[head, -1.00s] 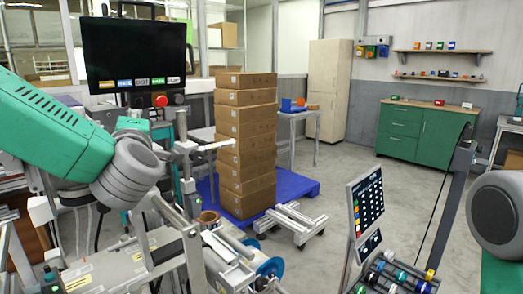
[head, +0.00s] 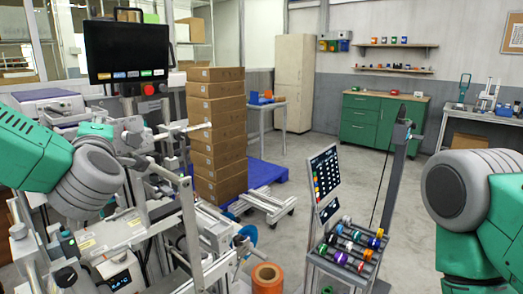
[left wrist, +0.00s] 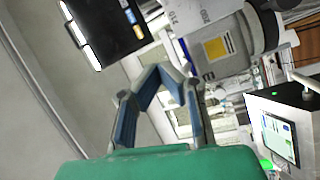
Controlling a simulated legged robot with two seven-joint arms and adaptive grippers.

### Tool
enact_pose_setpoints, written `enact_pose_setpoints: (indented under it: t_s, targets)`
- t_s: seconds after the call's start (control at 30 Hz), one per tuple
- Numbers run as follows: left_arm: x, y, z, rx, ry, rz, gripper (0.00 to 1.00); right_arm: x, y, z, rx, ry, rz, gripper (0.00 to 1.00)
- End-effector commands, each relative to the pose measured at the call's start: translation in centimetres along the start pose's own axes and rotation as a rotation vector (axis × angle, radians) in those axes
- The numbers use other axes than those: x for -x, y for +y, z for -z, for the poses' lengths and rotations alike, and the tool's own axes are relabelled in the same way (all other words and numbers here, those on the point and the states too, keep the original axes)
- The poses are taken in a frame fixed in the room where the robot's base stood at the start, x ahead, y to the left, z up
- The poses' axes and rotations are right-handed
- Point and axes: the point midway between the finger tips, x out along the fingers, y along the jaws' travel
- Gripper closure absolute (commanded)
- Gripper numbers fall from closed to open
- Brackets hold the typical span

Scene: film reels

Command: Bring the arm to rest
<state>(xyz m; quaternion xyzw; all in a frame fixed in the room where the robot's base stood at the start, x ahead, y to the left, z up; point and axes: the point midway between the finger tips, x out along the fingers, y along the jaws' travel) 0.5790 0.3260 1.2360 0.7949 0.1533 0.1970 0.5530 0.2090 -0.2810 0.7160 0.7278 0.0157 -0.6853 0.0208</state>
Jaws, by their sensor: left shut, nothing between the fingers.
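My left arm (head: 70,168) comes in from the left in the head view, green with a grey ringed joint. Its gripper cannot be made out there. In the left wrist view my left gripper (left wrist: 160,72) has its blue-grey fingers meeting at the tips, shut with nothing between them. My right arm (head: 462,190) shows at the right edge of the head view, with its grey joint and green links. Its gripper is out of the picture.
A machine with a black monitor (head: 127,52) stands close by my left arm. An orange roll (head: 267,278) is at the bottom. A rack of colored reels (head: 350,243) with a screen (head: 324,172) stands between the arms. Stacked cartons (head: 217,130) stand behind. Floor lies open beyond.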

Motion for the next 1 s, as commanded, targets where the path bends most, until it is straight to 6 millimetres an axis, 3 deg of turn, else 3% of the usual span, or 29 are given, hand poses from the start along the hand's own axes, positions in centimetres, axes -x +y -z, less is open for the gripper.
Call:
enact_pose_setpoints:
  t_s: [0.37,0.47,0.57,0.77,0.87,1.0]
  targets:
    - [2.7,-8.7,-5.5,-0.237,-0.218,0.091,1.0,-0.1,0.0,0.1,0.0,0.001,0.0,0.6]
    - [4.1,-12.3,-7.3,-0.328,-0.307,0.128,1.0,-0.1,0.0,0.0,0.0,0.001,0.0,0.6]
    - [6.5,-17.1,-9.4,-0.445,-0.429,0.179,1.0,-0.1,0.0,0.0,0.0,0.001,0.0,0.6]
    - [15.0,-29.3,-11.9,-0.737,-0.771,0.312,1.0,-0.2,0.0,0.0,0.0,0.001,0.0,0.6]
    - [20.3,-34.8,-11.7,-0.876,-0.957,0.38,1.0,-0.2,0.0,0.0,0.0,0.001,0.0,0.6]
    - [28.4,-41.5,-9.6,-1.053,-1.23,0.474,1.0,-0.3,0.0,0.0,0.0,0.001,0.0,0.6]
